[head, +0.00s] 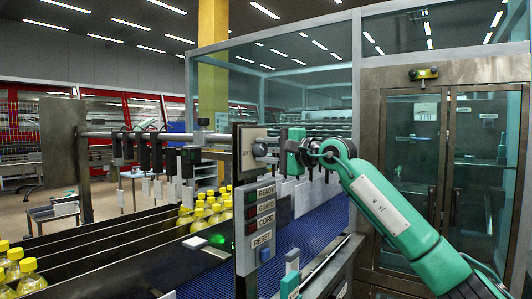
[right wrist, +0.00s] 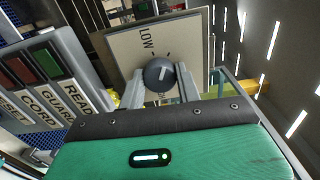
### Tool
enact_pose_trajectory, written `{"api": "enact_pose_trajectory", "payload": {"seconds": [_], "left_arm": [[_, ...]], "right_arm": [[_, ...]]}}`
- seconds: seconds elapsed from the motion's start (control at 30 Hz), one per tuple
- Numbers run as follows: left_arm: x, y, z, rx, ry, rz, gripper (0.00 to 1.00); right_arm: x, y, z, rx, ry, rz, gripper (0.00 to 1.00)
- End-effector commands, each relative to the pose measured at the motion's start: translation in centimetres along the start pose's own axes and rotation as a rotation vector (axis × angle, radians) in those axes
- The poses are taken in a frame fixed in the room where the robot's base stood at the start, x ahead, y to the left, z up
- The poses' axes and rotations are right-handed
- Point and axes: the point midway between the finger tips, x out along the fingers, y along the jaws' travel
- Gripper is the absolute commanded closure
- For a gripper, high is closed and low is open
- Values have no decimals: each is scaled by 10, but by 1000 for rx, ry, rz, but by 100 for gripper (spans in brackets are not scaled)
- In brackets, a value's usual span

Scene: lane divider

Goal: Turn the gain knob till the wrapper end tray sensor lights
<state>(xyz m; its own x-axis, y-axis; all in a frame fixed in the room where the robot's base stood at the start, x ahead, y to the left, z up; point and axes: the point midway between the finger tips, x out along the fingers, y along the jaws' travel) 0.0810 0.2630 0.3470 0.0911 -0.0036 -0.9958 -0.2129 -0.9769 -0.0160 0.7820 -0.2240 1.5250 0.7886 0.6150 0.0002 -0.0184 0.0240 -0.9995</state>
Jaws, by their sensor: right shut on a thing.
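The gain knob (right wrist: 158,74) is a dark round knob with a pale pointer line, on a beige plate (right wrist: 119,48) marked LOW. In the head view the plate (head: 246,165) stands on a post, and the knob (head: 259,149) shows at its right side. My right gripper (right wrist: 160,88) has its fingers on either side of the knob and is shut on it. In the head view my right gripper (head: 275,152) reaches the plate from the right. Several dark sensor-like units (head: 157,154) hang from a rail; I cannot tell which is the wrapper end tray sensor.
A panel (head: 260,222) marked READY, GUARD, CORD and RESET stands below the plate. Yellow-capped bottles (head: 205,212) stand in the lanes. A blue belt (head: 312,232) runs behind my right arm. Glass doors stand at right.

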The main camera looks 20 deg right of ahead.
Motion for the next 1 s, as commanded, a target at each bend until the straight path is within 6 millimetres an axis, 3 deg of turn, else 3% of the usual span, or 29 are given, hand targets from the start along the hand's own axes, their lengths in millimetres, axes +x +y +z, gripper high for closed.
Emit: {"api": "enact_pose_trajectory", "payload": {"seconds": [0.4,1.0], "left_arm": [[2,0,0,0,0,0,45],[2,0,0,0,0,0,45]], "right_arm": [[1,3,0,-225,0,6,89],[1,3,0,-269,-1,5,89]]}}
